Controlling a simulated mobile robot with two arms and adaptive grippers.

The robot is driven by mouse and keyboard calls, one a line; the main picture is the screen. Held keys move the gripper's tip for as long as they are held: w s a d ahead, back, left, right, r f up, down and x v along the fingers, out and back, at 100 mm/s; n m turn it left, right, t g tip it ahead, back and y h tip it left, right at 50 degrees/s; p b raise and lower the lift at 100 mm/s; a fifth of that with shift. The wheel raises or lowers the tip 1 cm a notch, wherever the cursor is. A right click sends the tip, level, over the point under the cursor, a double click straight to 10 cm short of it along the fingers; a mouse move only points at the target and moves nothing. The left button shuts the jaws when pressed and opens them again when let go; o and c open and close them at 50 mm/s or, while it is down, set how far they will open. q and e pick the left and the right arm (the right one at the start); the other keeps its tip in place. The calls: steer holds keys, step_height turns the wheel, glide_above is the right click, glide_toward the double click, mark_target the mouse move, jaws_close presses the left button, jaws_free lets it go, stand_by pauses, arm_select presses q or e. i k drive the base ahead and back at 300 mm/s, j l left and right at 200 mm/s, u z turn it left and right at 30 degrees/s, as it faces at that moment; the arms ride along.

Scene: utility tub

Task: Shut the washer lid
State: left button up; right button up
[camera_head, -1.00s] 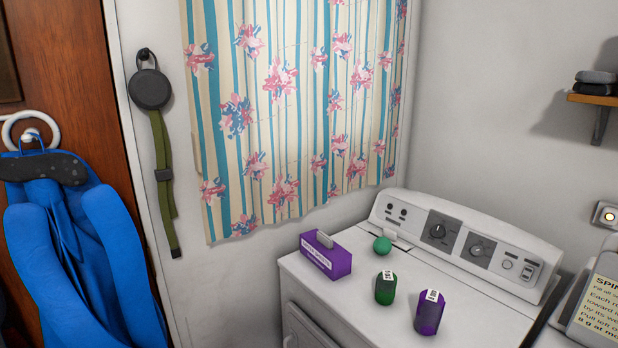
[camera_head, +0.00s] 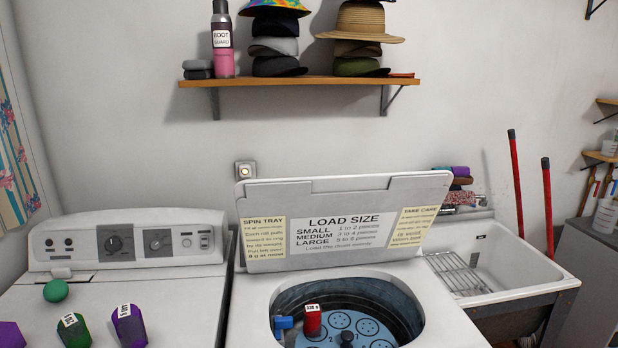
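The washer (camera_head: 245,310) is a white top-loader in the lower middle of the head view. Its lid (camera_head: 290,200) stands open, tilted up at the back, with load-size and spin-tray labels on its inner face. The round opening shows a blue perforated tray (camera_head: 368,325) inside the drum. A red block with a white label (camera_head: 312,320) and a small blue block (camera_head: 283,322) are in the drum. The washer's front edge is cut off by the frame. Neither of my grippers is in view.
A white dryer (camera_head: 180,295) with a green ball (camera_head: 55,290) and labelled purple and green items stands left. A utility tub (camera_head: 500,255) with a wire rack stands right. A wall shelf (camera_head: 300,80) holding hats and a spray can hangs above the lid.

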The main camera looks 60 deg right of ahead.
mark_target(292, 223)
steer(key=z, duration=2)
